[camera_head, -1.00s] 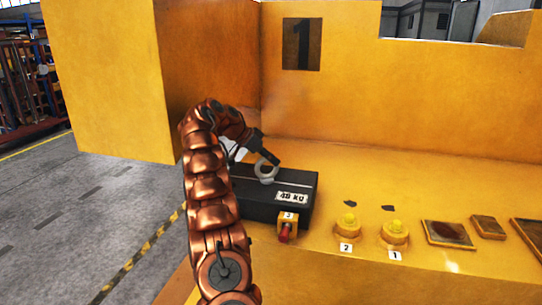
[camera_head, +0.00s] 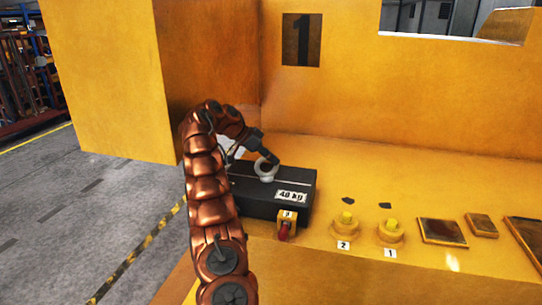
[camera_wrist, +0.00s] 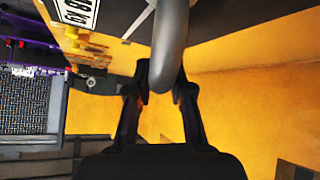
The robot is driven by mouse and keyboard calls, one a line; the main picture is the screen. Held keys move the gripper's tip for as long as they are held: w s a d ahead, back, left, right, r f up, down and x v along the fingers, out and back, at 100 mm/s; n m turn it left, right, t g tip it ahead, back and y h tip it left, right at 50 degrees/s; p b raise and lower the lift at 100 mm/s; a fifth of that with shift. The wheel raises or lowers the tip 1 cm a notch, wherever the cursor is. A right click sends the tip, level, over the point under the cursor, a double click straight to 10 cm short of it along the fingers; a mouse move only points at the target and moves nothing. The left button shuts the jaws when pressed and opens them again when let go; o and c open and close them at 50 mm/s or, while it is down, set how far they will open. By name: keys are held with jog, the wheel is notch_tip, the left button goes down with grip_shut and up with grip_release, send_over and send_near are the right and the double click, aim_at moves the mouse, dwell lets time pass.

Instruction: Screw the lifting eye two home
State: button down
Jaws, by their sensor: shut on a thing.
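A grey lifting eye (camera_head: 264,170) stands on top of a black casting (camera_head: 262,204) that carries a "48 kg" label. No number shows on the eye. My gripper (camera_head: 272,160) reaches the ring from above and behind, with its jaws shut on it. In the wrist view the lifting eye (camera_wrist: 170,38) shows as a thick grey curve running down between the two dark fingers of my gripper (camera_wrist: 163,84). The eye's shank and its seat in the casting are hidden, so I cannot tell how deep it sits.
A yellow bracket (camera_head: 288,219) with a red part and label 3 is at the casting's front. Yellow knobs labelled 2 (camera_head: 345,227) and 1 (camera_head: 390,231) stand to the right, then flat brown plates (camera_head: 442,231). A tall yellow wall (camera_head: 400,100) rises behind.

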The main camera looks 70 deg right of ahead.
jog(key=shift+s+p, duration=0.15)
jog(key=shift+p, duration=0.2)
dwell(0.5)
jog(key=c, duration=1)
grip_release()
jog(key=shift+c, duration=0.2)
jog(key=shift+r, duration=0.1)
